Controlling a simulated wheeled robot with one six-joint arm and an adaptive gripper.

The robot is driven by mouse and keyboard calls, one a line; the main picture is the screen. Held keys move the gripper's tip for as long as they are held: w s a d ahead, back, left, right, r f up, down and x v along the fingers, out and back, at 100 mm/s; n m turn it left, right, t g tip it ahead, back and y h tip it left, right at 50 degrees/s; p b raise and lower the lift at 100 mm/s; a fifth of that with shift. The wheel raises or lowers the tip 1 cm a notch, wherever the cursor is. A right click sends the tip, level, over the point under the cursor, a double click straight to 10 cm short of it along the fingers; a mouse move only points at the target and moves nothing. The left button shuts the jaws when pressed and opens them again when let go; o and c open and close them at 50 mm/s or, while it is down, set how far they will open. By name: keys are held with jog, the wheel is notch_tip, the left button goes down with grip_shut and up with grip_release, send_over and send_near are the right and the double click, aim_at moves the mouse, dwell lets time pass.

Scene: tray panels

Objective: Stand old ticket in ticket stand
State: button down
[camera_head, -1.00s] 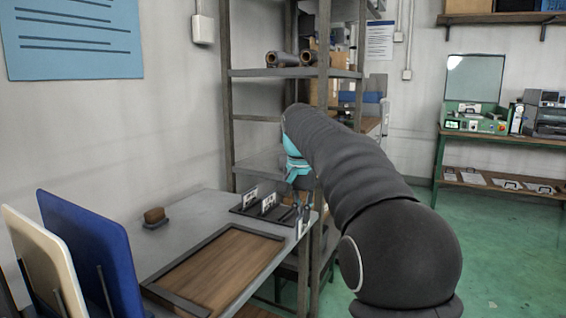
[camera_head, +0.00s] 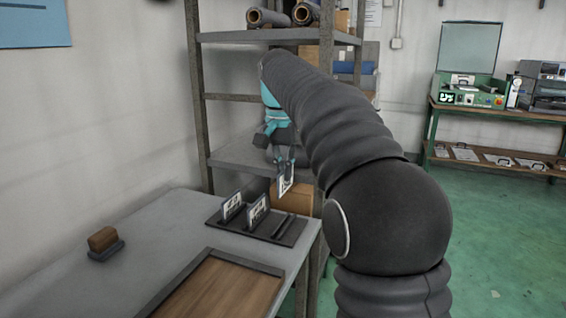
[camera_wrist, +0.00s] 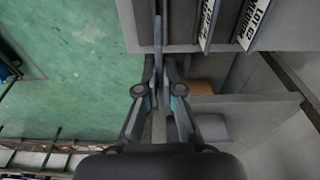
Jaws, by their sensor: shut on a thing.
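My gripper (camera_head: 285,160) is shut on a small white ticket with dark print (camera_head: 286,184) and holds it upright in the air, past the right end of the ticket stand. The dark ticket stand (camera_head: 229,229) lies on the grey table near its far right corner. Two printed tickets (camera_head: 233,206) (camera_head: 257,211) stand in its left and middle slots; the right slot (camera_head: 284,226) looks empty. In the wrist view the held ticket (camera_wrist: 158,42) shows edge-on between the fingers of my gripper (camera_wrist: 157,72), with the two standing tickets (camera_wrist: 208,18) (camera_wrist: 252,22) to its right.
A wooden board in a dark frame (camera_head: 215,262) lies at the table's front. A brown block on a dark base (camera_head: 103,243) stands at the left. A metal shelf rack (camera_head: 240,155) with a cardboard box (camera_head: 297,198) rises behind the stand. Green floor is open at right.

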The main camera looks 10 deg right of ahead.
aim_at(283, 194)
jog(key=shift+f+b, duration=0.95)
jog(key=shift+f, duration=2.55)
jog(key=shift+s+a, duration=0.15)
jog(key=shift+s, duration=0.05)
jog(key=shift+f, duration=0.1)
jog(key=shift+f+b, duration=0.5)
jog(key=shift+f, duration=0.5)
jog(key=shift+f, duration=0.3)
jog(key=c, duration=1.2)
grip_release()
jog(key=shift+c, duration=0.2)
